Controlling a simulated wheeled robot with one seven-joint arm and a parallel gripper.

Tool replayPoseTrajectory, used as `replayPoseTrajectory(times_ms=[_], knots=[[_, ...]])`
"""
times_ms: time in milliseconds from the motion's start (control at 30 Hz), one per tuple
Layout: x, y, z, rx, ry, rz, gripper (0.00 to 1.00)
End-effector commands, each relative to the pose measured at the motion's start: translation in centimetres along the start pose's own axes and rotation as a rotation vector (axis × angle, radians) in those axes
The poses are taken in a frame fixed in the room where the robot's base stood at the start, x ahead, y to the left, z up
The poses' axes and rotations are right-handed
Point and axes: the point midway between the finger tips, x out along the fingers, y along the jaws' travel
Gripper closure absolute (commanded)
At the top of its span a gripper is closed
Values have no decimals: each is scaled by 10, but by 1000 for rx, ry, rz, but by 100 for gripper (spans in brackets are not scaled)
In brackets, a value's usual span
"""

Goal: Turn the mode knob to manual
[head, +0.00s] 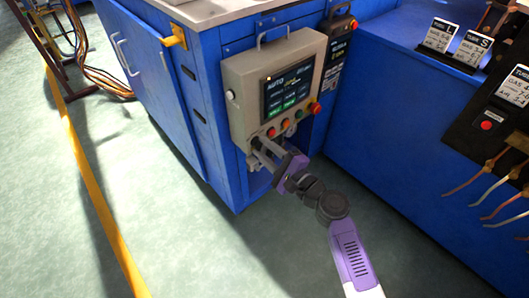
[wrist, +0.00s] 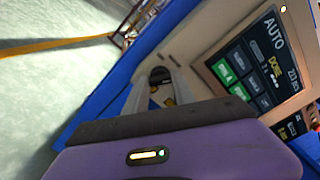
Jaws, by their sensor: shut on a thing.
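The mode knob (wrist: 160,74) is a dark round knob at the lower left of the beige control box (head: 238,92). My gripper (head: 258,146) reaches it from below right in the head view. In the wrist view my gripper (wrist: 159,84) has its two grey fingers closed on the knob. The fingers hide most of the knob in the head view, and its pointer cannot be made out. The box's screen (head: 288,87) reads AUTO at its top left, and AUTO also shows on the screen in the wrist view (wrist: 250,60).
A row of small coloured buttons (head: 285,125) and a red knob (head: 315,108) sit close to my gripper's right. A blue cabinet (head: 340,140) stands at right. Open floor (head: 190,240) lies at lower left.

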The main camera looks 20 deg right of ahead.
Motion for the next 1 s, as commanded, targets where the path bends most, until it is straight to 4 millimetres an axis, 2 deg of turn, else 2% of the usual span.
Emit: replayPoseTrajectory(times_ms=[500, 700, 1000], knots=[[0, 4, -2, -403, -1, 0, 100], [0, 3, -1, -496, -1, 1, 100], [0, 2, 0, -547, -1, 2, 100]])
